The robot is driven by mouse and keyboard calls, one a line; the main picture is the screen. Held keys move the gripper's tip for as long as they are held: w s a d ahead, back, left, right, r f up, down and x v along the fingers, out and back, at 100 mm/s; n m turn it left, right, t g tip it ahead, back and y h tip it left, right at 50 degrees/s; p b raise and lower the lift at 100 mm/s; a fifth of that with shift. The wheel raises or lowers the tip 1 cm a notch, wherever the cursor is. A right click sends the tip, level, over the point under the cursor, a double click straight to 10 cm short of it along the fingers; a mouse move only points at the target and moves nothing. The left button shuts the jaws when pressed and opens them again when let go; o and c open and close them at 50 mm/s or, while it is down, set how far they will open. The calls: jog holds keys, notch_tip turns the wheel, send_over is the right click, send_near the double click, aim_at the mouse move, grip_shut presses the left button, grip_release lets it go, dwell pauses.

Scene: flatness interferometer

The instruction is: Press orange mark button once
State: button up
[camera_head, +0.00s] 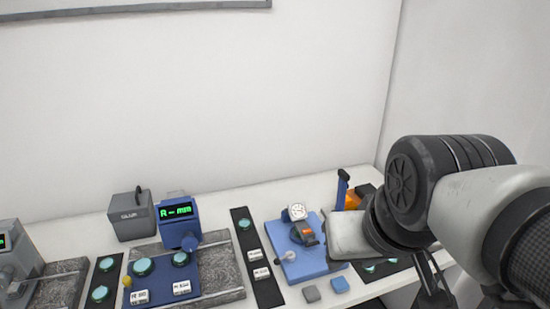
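An orange block-like part (352,200) shows at the right end of the bench, next to an upright blue post and partly hidden by my arm. I cannot tell whether it is the orange mark button. A smaller orange piece (311,241) sits on a dark round part on the blue plate (310,265). My gripper (435,291) seems to be the dark thin parts at the lower right, partly hidden under my arm's wrist. Whether it is open or shut is not clear. It is apart from both orange parts in the picture.
A blue gauge with a green display (177,211) stands behind a panel with teal buttons (143,267). A dark strip (265,285) with a teal button lies right of it. A grey box (131,216) is behind.

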grip_shut()
dwell(1.5)
